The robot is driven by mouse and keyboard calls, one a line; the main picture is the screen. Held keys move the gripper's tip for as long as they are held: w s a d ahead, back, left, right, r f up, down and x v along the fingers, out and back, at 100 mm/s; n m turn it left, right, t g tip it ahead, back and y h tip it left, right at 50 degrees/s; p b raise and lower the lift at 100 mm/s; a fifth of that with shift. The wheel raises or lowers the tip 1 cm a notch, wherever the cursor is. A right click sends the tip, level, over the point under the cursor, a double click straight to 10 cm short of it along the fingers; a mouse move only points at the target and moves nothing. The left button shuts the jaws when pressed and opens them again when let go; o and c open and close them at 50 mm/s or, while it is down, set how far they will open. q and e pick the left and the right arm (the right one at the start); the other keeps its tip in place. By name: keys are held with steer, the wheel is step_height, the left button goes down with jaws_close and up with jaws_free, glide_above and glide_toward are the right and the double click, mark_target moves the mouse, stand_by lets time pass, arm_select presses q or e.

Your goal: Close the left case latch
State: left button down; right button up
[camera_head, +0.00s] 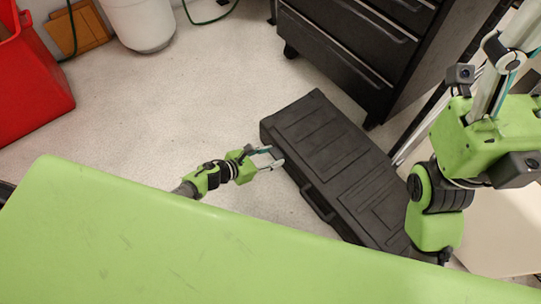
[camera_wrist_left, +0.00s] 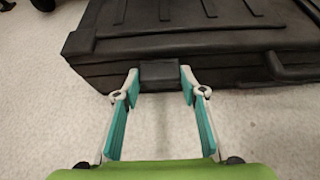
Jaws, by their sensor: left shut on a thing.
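The black case (camera_head: 340,165) lies closed on the floor, its long front side facing my left arm. My left gripper (camera_head: 270,158) is at the left part of that front side. In the left wrist view the left case latch (camera_wrist_left: 160,75) is a small dark block on the front of the case (camera_wrist_left: 200,45). The fingertips of my left gripper (camera_wrist_left: 160,82) are on both sides of the latch, shut on it. The latch itself is hidden or too small to make out in the head view. My right arm is at the right, its fingertips not in view.
The case handle (camera_head: 318,203) is on the front side, right of the latch. A dark drawer cabinet (camera_head: 345,50) stands behind the case. A red bin (camera_head: 30,85) and a white container (camera_head: 140,22) are at upper left. The floor (camera_head: 170,125) between is clear.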

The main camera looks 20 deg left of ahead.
arm_select(q)
steer(key=c, duration=1.3)
jaws_free()
steer(key=shift+o, duration=0.2)
steer(key=v, duration=1.2)
steer(key=shift+d, duration=0.1)
